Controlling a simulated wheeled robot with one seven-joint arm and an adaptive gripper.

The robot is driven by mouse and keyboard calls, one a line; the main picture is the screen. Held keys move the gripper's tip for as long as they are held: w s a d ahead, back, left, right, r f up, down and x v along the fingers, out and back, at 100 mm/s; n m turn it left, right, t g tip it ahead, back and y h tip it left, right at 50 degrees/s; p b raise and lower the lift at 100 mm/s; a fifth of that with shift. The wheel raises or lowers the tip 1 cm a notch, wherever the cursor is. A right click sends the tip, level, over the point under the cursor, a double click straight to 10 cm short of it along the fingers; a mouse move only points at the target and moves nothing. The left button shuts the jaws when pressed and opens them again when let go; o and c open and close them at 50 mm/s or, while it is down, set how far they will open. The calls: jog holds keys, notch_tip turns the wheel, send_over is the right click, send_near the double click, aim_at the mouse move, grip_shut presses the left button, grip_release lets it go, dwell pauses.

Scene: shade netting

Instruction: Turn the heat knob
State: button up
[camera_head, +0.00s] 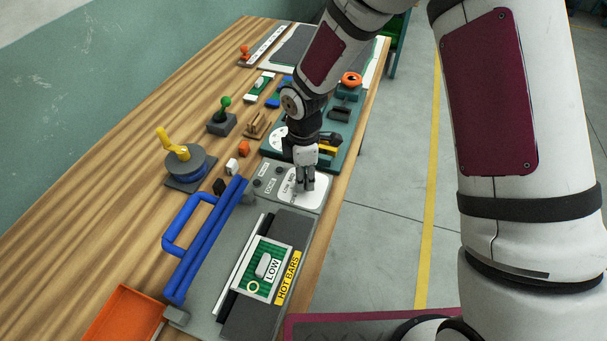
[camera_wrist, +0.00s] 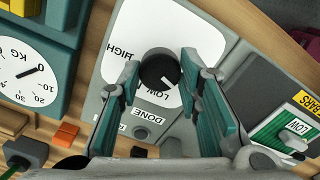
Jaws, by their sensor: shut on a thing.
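The heat knob (camera_wrist: 158,71) is round and black with a white pointer line, and stands on a white dial plate (camera_wrist: 190,18) on the grey panel. In the wrist view its pointer line aims toward the lower right. HIGH is printed to its upper left and LOW below it, partly covered. My gripper (camera_wrist: 160,66) is shut on the knob, with one teal-padded finger on each side. In the head view my gripper (camera_head: 305,184) points down onto the dial plate (camera_head: 316,198) and hides the knob.
Close by are a panel labelled HOT BARS (camera_head: 288,278) reading LOW, blue bars (camera_head: 205,240), a yellow lever (camera_head: 172,143), a green-topped joystick (camera_head: 223,113) and a KG dial (camera_wrist: 25,78). An orange tray (camera_head: 122,312) is at the front left. The floor right of the table is clear.

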jog(key=m, duration=0.5)
jog(key=shift+m, duration=2.1)
jog(key=o, duration=1.1)
jog(key=shift+o, duration=0.2)
notch_tip(320, 180, up, 12)
